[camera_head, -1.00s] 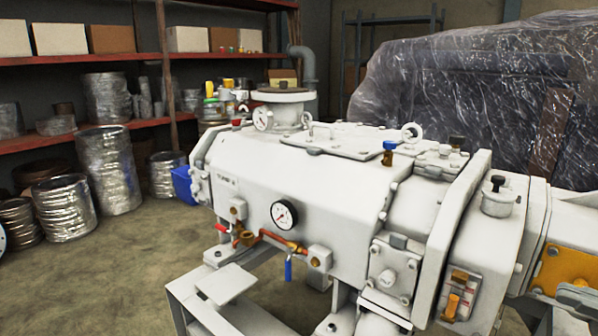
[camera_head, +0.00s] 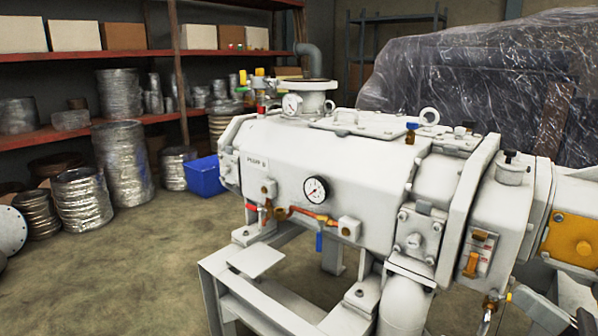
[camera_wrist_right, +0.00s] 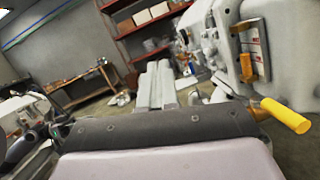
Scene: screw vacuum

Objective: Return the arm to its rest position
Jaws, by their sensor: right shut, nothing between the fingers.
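My right gripper (camera_wrist_right: 160,66) shows in the right wrist view as two long pale fingers side by side, shut and with nothing held. Its fingers point away from the camera toward the floor and shelves, apart from the machine. The white screw vacuum pump (camera_head: 330,165) stands on its frame in the head view, with a round gauge (camera_head: 315,190) on its front. In the head view, a pale part that may be my right arm shows at the lower right edge; I cannot make out the gripper there. My left gripper is not in view.
A yellow handle (camera_wrist_right: 285,115) sticks out close by on the right of the wrist view. A blue bin (camera_head: 204,177) and wrapped rolls (camera_head: 122,165) stand on the floor. Plastic-wrapped equipment (camera_head: 470,80) is behind the pump. The floor at front left is clear.

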